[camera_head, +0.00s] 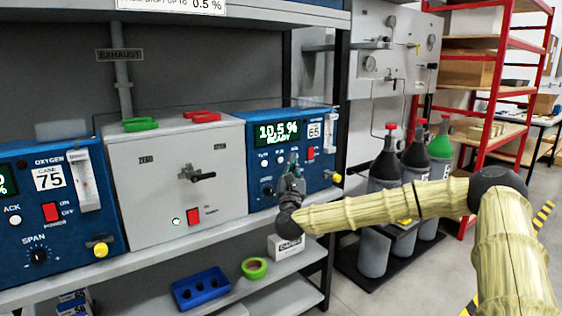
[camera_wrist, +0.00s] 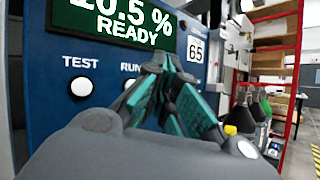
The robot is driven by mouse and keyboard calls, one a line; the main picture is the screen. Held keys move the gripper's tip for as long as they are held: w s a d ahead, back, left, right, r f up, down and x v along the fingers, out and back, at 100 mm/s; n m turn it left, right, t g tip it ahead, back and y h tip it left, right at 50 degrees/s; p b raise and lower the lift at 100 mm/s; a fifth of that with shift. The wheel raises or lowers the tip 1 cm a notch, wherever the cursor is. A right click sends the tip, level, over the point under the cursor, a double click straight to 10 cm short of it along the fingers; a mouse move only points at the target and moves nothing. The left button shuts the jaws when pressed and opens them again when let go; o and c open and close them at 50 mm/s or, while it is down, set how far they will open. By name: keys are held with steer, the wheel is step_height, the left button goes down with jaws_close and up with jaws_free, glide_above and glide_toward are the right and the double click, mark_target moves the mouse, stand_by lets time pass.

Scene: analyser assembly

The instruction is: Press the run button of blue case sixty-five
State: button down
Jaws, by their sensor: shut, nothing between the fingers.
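Blue case sixty-five (camera_head: 262,128) stands at the right end of the shelf, with a "65" label (camera_wrist: 195,49) and a green display (camera_wrist: 118,20) reading "10.5 % READY". In the wrist view, the white TEST button (camera_wrist: 82,86) is in full sight. The RUN button (camera_wrist: 130,84) is just right of it, partly hidden behind my gripper's left finger. My gripper (camera_wrist: 166,62) is shut and empty, its fingertips in front of the panel, to the right of the RUN label. In the head view, my gripper (camera_head: 292,160) covers part of the case front; contact cannot be told.
A grey case (camera_head: 150,185) with a black handle and red switch stands left of it, then blue case 75 (camera_head: 60,215). Gas cylinders (camera_head: 384,165) stand on the floor to the right.

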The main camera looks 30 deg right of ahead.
steer(key=shift+w+f+b, duration=0.1)
steer(key=shift+w+b, duration=0.35)
steer(key=shift+w, duration=0.6)
steer(key=shift+w+a+b, duration=0.15)
steer(key=shift+w+b, duration=0.7)
steer(key=shift+b, duration=0.3)
stand_by(1.5)
steer(key=shift+s, duration=0.15)
steer(key=shift+s+b, duration=0.4)
steer(key=shift+s, duration=0.3)
steer(key=shift+s+d+b, duration=0.15)
steer(key=shift+s+b, duration=0.2)
steer(key=shift+s, duration=0.9)
steer(key=shift+s+d+b, duration=0.1)
steer(key=shift+s+b, duration=0.2)
steer(key=shift+s, duration=0.95)
